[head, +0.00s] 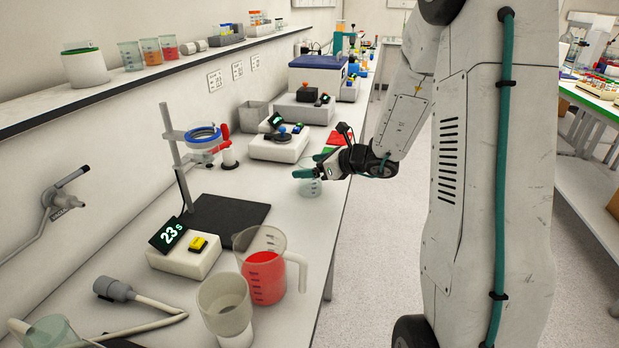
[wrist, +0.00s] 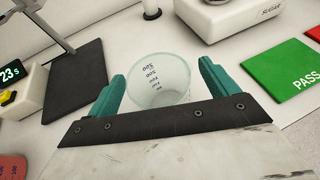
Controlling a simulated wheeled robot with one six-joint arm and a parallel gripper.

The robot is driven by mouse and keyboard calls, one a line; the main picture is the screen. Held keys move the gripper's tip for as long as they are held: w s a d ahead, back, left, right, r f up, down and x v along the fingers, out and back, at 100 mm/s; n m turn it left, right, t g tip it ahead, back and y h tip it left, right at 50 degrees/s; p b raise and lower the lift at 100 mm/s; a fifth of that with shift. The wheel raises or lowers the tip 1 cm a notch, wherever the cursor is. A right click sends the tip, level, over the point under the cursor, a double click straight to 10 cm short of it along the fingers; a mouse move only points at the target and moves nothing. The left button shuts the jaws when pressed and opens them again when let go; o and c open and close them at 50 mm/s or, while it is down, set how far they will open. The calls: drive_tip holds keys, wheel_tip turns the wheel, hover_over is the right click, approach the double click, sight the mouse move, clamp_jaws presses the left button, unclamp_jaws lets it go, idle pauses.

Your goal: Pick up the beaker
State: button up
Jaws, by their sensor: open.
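A clear empty beaker (wrist: 160,80) with dark volume marks stands upright on the white bench, between the two teal fingers of my gripper (wrist: 164,88) in the wrist view. The fingers are open, one on each side of the beaker; I cannot tell whether either touches it. In the head view the beaker (head: 310,187) stands near the bench's front edge, with my gripper (head: 312,172) at its upper part. The gripper covers part of it.
A dark stand base (head: 230,219), a timer (head: 172,236) reading 23 and a jug of red liquid (head: 265,277) stand nearer. More beakers (head: 150,51) stand on the wall shelf.

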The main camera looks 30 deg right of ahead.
drive_tip(key=shift+x, duration=1.1)
drive_tip(key=shift+a+r, duration=0.1)
drive_tip(key=c, duration=1.1)
